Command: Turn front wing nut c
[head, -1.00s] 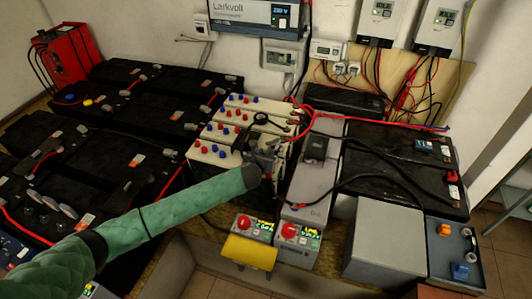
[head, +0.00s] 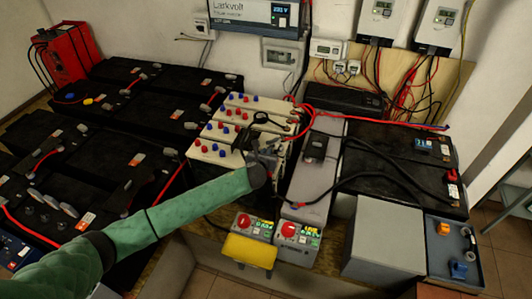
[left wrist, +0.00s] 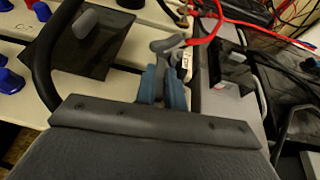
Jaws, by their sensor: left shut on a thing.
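My left gripper (head: 266,160) reaches over the front end of the white batteries (head: 222,128) in the head view. In the left wrist view its blue fingers (left wrist: 164,84) are close together, shut on a grey wing nut (left wrist: 168,44) whose wings show just past the fingertips. The nut's base is hidden by the fingers, and I cannot read a letter on it. Another grey wing nut (left wrist: 86,22) stands on a dark plate to the left. My right gripper is in neither view.
A grey battery (head: 315,178) with red and black cables stands right of the gripper. Two grey boxes with red knobs (head: 244,222) and a yellow thing (head: 249,250) are in front. Black batteries (head: 135,110) fill the left. A thick black cable (left wrist: 42,60) loops beside the gripper.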

